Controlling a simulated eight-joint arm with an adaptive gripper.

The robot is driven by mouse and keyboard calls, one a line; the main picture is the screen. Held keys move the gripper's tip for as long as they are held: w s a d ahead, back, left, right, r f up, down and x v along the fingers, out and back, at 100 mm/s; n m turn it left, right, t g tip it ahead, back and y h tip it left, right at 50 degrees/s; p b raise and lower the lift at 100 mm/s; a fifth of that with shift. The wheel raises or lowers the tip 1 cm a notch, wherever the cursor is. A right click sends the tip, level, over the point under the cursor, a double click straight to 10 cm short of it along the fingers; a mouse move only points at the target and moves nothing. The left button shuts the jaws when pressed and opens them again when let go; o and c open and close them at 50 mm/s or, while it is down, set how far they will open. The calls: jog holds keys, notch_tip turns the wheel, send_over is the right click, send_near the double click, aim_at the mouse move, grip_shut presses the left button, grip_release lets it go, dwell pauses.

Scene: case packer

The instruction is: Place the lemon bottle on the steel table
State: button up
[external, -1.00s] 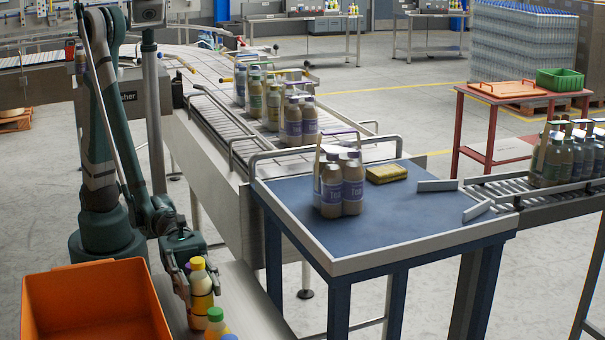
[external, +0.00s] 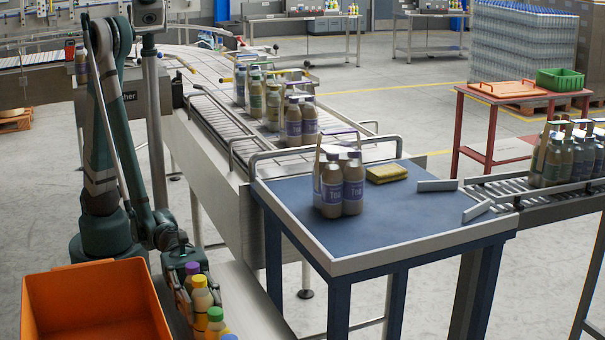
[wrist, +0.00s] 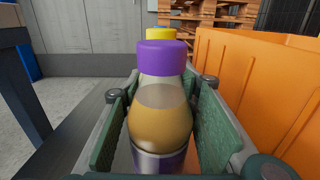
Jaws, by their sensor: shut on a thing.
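My gripper (external: 190,290) is low beside the orange bin; its green pads flank a purple-capped bottle (wrist: 163,115) in the wrist view. This upright bottle has amber contents and a purple label; its cap also shows in the external view (external: 192,268). A yellow-capped bottle, by its color probably the lemon one, is right beyond it (wrist: 167,33). In the external view the yellow-capped bottle (external: 201,297) stands in front of the purple cap. Its contact with the pads is hidden. A pale metal surface (external: 252,305), possibly the steel table, is right of the bottles.
A green-capped bottle (external: 215,316) and other caps stand close in front. The orange bin (external: 90,310) is at left.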

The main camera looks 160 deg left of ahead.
jog(key=shift+f, duration=0.3)
jog(key=o, duration=1)
jog(key=shift+o, duration=0.2)
jog(key=shift+r, duration=0.25)
jog(key=s, duration=1.2)
jog(key=shift+p, duration=0.35)
